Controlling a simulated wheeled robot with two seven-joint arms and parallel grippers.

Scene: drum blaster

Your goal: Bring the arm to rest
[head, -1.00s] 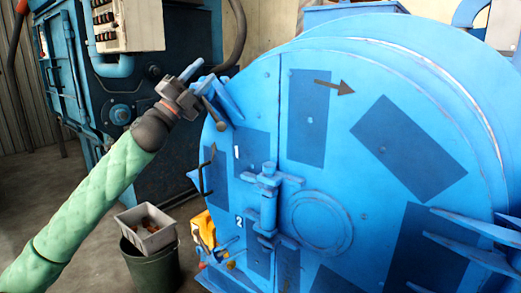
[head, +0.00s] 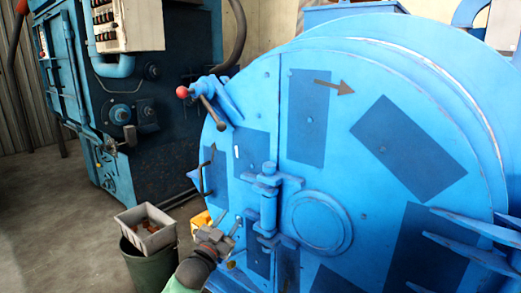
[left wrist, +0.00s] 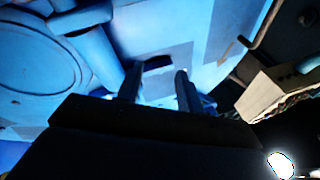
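My left arm comes in at the bottom of the head view, in a green sleeve. Its gripper (head: 224,228) is low in front of the left part of the big blue drum door (head: 300,130). In the left wrist view the gripper's two dark fingers (left wrist: 158,82) stand apart with nothing between them, and the blue door lies beyond. The lever with a red ball knob (head: 183,92) is at the door's upper left edge, well above the gripper and free of it. My right gripper is not in view.
A grey tray (head: 150,245) with brownish pieces sits on a dark green bin (head: 152,270) left of my gripper. A yellow object (head: 200,222) is close behind it. A hooked dark handle (head: 206,172) sticks out from the door. Open floor (head: 60,220) lies to the left.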

